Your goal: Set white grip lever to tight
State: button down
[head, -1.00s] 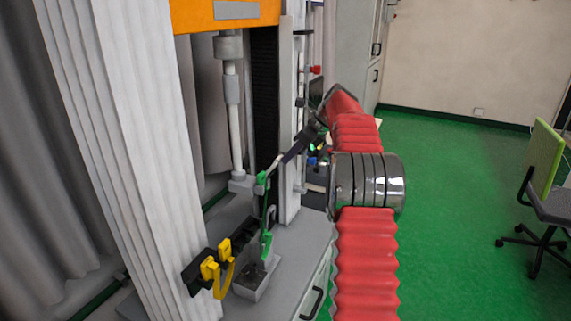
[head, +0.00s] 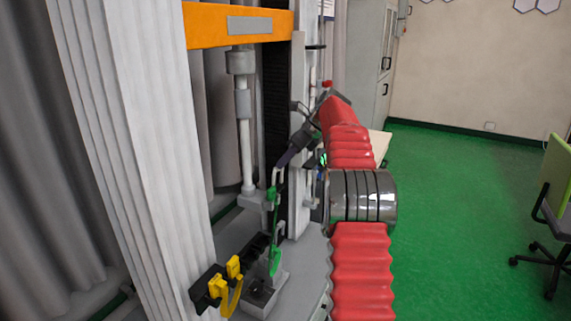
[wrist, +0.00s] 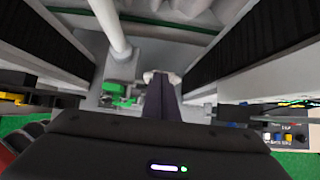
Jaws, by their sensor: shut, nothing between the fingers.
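My gripper (head: 282,165) is shut and empty, its dark purple fingers pointing down-left beside the tester's upper clamp. In the wrist view the fingers (wrist: 160,98) reach forward over the grey base. A small white piece (wrist: 148,76) shows on both sides of the fingertips; it looks like the white grip lever, but most of it is hidden behind them. I cannot tell whether they touch, nor how the lever is set. Green clamp parts (head: 272,194) are just below and left of the gripper; they show left of the fingers in the wrist view (wrist: 122,95).
A grey rod (head: 245,140) hangs beneath the orange crosshead (head: 225,25). A pale ribbed column (head: 140,150) stands left. Yellow handles (head: 230,284) are low at the front. A control box (wrist: 285,135) is at right in the wrist view. Green floor (head: 450,200) is open at right.

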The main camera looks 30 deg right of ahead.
jog(key=shift+w+a, duration=0.1)
dwell(0.3)
jog(key=w+r+v, duration=0.1)
jog(key=v, duration=1)
jog(key=shift+a+r, duration=0.25)
dwell(0.4)
dwell(0.7)
